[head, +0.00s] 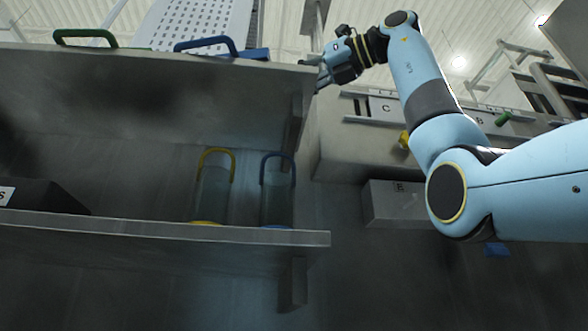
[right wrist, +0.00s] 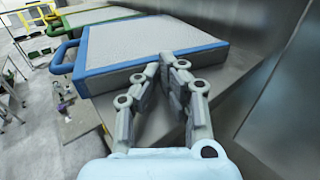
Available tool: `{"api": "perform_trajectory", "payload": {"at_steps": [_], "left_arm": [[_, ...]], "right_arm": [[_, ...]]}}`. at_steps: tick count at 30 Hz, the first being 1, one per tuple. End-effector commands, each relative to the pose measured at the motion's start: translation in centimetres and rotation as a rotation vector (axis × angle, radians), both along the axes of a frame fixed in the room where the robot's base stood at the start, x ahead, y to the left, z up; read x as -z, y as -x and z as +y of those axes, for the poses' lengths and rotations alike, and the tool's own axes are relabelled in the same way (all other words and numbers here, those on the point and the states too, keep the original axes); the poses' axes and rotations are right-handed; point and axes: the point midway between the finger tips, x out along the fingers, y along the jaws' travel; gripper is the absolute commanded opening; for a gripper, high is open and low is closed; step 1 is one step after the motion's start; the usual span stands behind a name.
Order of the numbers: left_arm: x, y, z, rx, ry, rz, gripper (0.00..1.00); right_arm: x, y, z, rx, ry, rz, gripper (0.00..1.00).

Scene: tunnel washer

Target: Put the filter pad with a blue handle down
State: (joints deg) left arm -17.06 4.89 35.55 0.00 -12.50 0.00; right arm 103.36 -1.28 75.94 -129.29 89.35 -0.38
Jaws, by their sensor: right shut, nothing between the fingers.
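The filter pad with a blue handle (right wrist: 145,42) lies flat on a grey metal shelf in the right wrist view. It has a pale grey face and a blue frame, and its blue handle (right wrist: 62,57) sticks out to the left. In the head view its blue handle (head: 205,45) shows over the edge of the upper shelf. My right gripper (right wrist: 168,62) is shut and empty, its fingertips close to the pad's near blue edge; whether they touch it I cannot tell. In the head view the right gripper (head: 322,74) is at the upper shelf's right end. My left gripper is not in view.
A green-handled pad (head: 85,38) lies beside the blue one on the upper shelf (head: 150,95). A yellow-handled item (head: 212,185) and a blue-handled item (head: 277,185) stand on the lower shelf (head: 150,228). A metal wall (right wrist: 290,100) rises right of the right gripper.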

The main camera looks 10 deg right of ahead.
Motion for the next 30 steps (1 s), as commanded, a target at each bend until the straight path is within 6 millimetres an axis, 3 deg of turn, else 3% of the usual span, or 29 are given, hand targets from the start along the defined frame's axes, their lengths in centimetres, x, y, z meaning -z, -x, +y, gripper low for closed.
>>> {"api": "perform_trajectory", "payload": {"at_steps": [5,18,30], "left_arm": [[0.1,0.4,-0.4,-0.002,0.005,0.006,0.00],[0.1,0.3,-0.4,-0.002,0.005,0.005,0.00],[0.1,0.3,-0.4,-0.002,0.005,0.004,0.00]], "right_arm": [[-0.1,0.9,-1.4,0.003,-0.001,-0.002,0.00],[0.0,6.2,-8.1,0.000,0.001,0.000,0.00],[0.2,6.8,-8.7,-0.009,-0.003,0.002,0.00]]}}
